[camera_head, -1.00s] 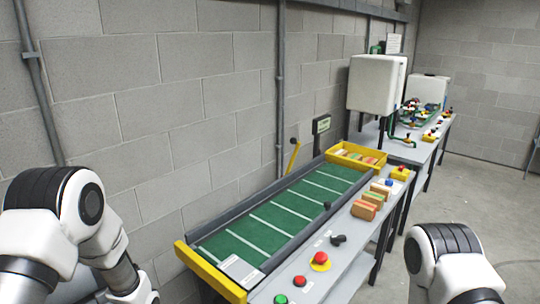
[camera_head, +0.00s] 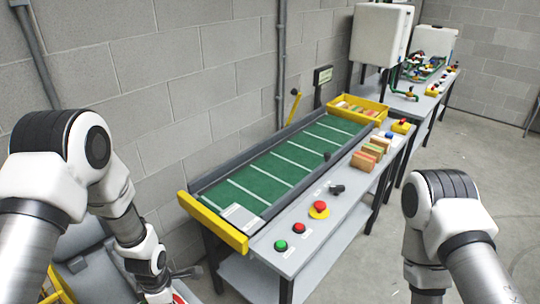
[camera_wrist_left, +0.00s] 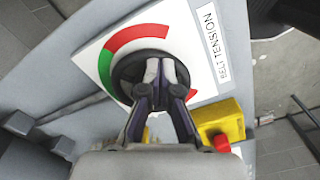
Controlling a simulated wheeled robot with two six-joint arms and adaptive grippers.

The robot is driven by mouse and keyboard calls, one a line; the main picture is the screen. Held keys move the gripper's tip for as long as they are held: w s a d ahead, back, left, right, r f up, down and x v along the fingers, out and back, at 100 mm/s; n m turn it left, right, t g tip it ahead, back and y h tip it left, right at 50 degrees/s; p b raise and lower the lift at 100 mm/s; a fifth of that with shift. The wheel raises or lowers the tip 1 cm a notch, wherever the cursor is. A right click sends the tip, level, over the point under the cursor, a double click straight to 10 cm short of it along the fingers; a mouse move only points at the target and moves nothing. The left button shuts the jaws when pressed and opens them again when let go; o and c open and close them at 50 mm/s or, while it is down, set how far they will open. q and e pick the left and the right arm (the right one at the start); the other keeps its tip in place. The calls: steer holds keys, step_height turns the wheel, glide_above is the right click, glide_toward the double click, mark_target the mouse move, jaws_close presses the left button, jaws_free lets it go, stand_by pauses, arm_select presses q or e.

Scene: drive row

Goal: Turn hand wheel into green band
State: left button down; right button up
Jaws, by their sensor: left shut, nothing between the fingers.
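The hand wheel (camera_wrist_left: 124,72) is a dark round wheel on a white dial plate (camera_wrist_left: 92,48) in the left wrist view. A red band (camera_wrist_left: 135,35) arcs over its top and a green band (camera_wrist_left: 105,68) lies at its left; more red shows at lower right. My left gripper (camera_wrist_left: 160,72) is shut and empty, its fingertips over the wheel's middle. I cannot tell whether they touch it. The fingers hide part of the wheel, and no pointer is clear. In the head view my left arm reaches down at lower left. My right gripper is out of view.
A "BELT TENSION" label (camera_wrist_left: 213,42) and a yellow box with a red button (camera_wrist_left: 221,143) sit beside the dial. In the head view, a green conveyor (camera_head: 265,178) and a bench with buttons (camera_head: 298,227) stand in the middle. Open floor lies at right.

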arm_select(q)
steer(key=shift+s+d+b, duration=0.1)
steer(key=shift+s+b, duration=0.2)
steer(key=shift+s, duration=0.05)
stand_by(0.4)
steer(key=shift+s+d+r+p, duration=0.1)
steer(key=shift+d+r+p, duration=0.05)
steer(key=shift+p, duration=0.55)
steer(key=shift+d, duration=0.1)
step_height(320, 180, up, 6)
steer(key=p, duration=0.5)
